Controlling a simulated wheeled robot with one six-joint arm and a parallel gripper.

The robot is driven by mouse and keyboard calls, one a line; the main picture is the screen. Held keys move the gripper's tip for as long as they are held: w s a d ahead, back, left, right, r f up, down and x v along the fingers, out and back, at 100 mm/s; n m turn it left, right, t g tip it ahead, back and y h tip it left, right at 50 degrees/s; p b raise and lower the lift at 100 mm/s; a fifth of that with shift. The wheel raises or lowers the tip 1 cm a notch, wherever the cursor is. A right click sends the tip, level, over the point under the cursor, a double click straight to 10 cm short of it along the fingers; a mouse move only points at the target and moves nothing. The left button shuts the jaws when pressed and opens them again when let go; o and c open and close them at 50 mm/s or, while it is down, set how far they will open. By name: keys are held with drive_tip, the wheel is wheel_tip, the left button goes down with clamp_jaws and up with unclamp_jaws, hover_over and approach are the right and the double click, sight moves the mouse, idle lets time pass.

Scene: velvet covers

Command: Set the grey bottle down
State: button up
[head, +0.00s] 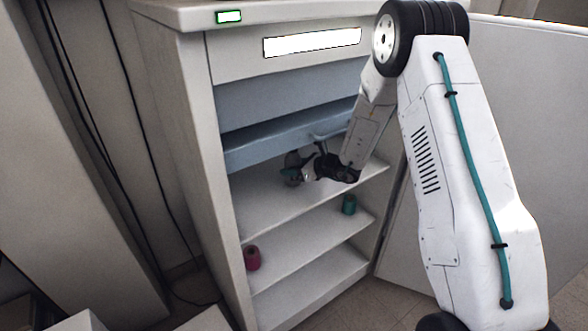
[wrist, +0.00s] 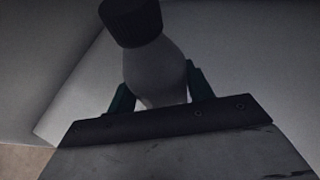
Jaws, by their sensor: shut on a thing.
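The grey bottle (wrist: 154,68) with its dark cap shows in the wrist view, between the two green fingers of my gripper (wrist: 152,88). My gripper is shut on it. In the head view my gripper (head: 296,174) reaches into the shelf unit, and the bottle (head: 294,160) shows small and dim at its fingers, just above the upper white shelf (head: 265,205). I cannot tell whether the base of the bottle touches the shelf.
A blue-grey drawer or ledge (head: 270,138) is close above my gripper. A teal spool-like item (head: 349,204) and a red one (head: 252,257) stand on the lower shelf. The upper shelf looks clear to the front left. The unit's left side panel (head: 190,130) bounds the space.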

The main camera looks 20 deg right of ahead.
drive_tip(key=shift+d+f, duration=0.15)
drive_tip(key=shift+f, duration=0.1)
drive_tip(key=o, duration=1.2)
drive_tip(key=shift+f, duration=0.15)
drive_tip(key=shift+r, duration=0.2)
drive_tip(key=shift+s+d+r, duration=0.1)
drive_tip(key=shift+s+d, duration=0.1)
drive_tip(key=shift+s, duration=0.15)
drive_tip(key=s+d, duration=0.6)
drive_tip(key=s, duration=0.1)
drive_tip(key=s+d+r, duration=0.1)
drive_tip(key=s+d, duration=0.2)
drive_tip(key=shift+s, duration=0.35)
